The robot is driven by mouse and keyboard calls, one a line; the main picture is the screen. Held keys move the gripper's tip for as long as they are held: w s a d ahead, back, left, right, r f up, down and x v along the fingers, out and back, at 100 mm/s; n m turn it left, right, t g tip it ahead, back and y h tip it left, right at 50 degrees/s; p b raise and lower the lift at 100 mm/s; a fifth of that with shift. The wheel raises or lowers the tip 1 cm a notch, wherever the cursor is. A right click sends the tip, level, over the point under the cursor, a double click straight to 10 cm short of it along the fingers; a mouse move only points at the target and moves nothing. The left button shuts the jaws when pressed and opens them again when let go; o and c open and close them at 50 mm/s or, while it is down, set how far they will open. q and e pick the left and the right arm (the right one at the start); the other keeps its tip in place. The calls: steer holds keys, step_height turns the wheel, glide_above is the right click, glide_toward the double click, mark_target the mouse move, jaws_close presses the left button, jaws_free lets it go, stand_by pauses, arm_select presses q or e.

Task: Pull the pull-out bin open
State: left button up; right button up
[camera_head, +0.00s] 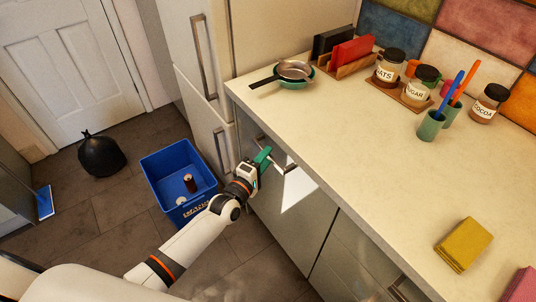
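The pull-out bin's grey front (285,228) stands below the near edge of the worktop, and looks about flush with the cabinet beside it. Its metal bar handle (290,168) runs along the top of this front. My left gripper (268,160), with teal fingers, is at the handle, its fingertips beside or around the bar. The wrist hides part of the front and handle, so I cannot tell whether the fingers are closed on the bar. A bright white patch lies on the front. My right gripper is not in view.
A blue recycling box (153,163) with cans stands on the floor left of my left arm. A black bag (101,154) lies near the door. The worktop (360,155) holds a pan (294,71), jars and cloths (463,244). Floor before the cabinets is partly clear.

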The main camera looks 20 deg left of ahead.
arm_select(q)
steer(key=shift+x, duration=0.95)
jaws_close()
steer(key=shift+s, duration=0.15)
